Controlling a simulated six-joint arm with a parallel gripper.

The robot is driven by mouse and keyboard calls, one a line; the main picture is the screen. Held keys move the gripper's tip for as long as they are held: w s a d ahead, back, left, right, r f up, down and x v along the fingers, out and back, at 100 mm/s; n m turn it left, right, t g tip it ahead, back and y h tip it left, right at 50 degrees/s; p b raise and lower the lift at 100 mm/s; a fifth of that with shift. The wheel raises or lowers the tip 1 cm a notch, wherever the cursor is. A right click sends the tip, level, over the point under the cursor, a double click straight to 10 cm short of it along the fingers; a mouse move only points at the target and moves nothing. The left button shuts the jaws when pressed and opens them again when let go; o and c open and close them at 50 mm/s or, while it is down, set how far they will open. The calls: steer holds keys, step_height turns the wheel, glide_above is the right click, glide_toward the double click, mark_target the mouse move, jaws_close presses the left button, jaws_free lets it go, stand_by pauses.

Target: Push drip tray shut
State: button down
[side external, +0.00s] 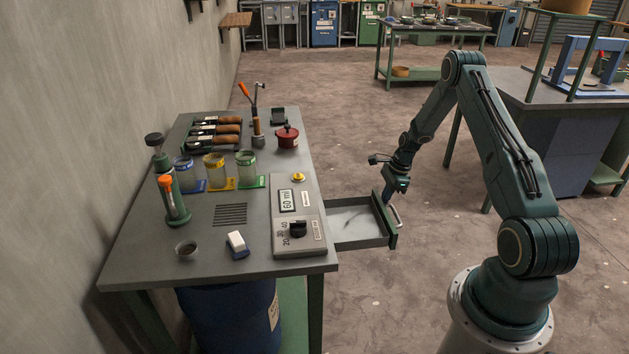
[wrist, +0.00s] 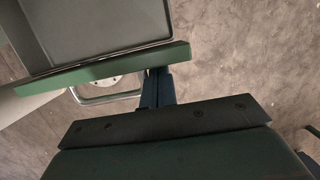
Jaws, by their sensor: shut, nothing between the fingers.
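The drip tray (side external: 352,221) is a shallow grey drawer pulled well out of the right side of the workbench, with a green front panel (side external: 384,219) and a metal handle. In the wrist view, the grey tray (wrist: 98,25) is at the upper left with its green front (wrist: 105,68) and looped handle (wrist: 107,92) below it. My gripper (side external: 389,196) is shut and empty at the tray's front. Its fingers (wrist: 156,86) are close to the right part of the green front, beside the handle. I cannot tell whether they touch the panel.
The workbench (side external: 150,235) carries a control panel (side external: 298,220) with a dial near its right edge, a red pot (side external: 288,137), glass jars (side external: 215,172) on coloured bases and a white block (side external: 237,243). Open floor lies right of the tray.

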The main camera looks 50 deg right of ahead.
mark_target(326, 202)
steer(key=w+a, duration=1.3)
steer(key=shift+w+a, duration=0.45)
steer(key=shift+s+d, duration=0.55)
steer(key=shift+s+d+r, duration=0.2)
steer(key=shift+s+d, duration=0.95)
steer(key=shift+d, duration=0.1)
steer(key=v, duration=0.9)
steer(key=shift+r, duration=0.3)
steer(key=shift+a+r, duration=0.1)
